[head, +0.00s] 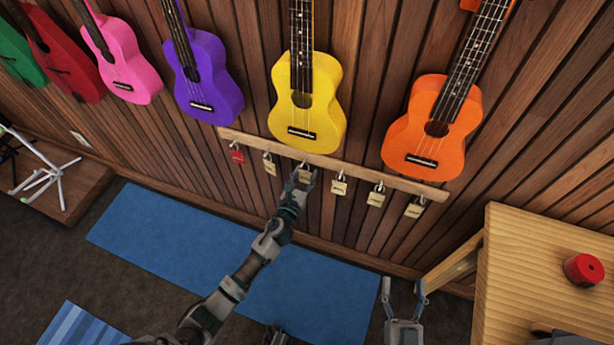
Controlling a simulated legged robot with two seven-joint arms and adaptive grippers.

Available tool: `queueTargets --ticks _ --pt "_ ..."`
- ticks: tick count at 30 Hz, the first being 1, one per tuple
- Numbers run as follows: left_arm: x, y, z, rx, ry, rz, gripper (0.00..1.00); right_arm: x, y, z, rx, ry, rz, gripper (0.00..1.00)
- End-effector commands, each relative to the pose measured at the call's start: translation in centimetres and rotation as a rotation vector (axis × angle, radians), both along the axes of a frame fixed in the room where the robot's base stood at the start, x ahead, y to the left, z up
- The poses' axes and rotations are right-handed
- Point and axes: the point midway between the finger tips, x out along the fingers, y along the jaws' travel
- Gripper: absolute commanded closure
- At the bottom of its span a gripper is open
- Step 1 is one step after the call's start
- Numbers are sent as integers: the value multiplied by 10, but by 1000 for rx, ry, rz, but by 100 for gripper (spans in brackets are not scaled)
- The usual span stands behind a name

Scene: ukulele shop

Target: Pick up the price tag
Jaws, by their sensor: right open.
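Several small tags hang in a row from a wooden rail (350,168) on the wall. The one at the left end is a red tag (237,154); the others are cream or tan, such as the tan tag (339,186) right of my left gripper. My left gripper (305,173) is up at the rail, with its fingers around or just in front of another tan tag, which it partly hides. I cannot tell whether the fingers touch or grip that tag. My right gripper (404,290) is open and empty, low in the view, well below the rail.
Colourful ukuleles hang above the rail, including a yellow ukulele (306,105) and an orange ukulele (433,125). A wooden table (530,270) with a red round object (584,270) stands at the right. A blue mat (190,255) lies on the floor. A white stand (47,180) is at the left.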

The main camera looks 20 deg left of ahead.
Motion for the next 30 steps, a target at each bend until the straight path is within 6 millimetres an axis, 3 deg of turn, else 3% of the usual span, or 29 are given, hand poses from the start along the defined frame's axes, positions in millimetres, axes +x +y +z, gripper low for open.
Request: queueTargets --ticks 13,23,30 --pt "0 -9 0 15 2 1 70 0 1 0 5 1 0 31" --pt "0 -3 1 5 0 0 70 0 -3 -1 -7 1 -3 31" --pt "0 -5 12 9 -3 -1 70 -1 -1 -8 -24 80 2 31"
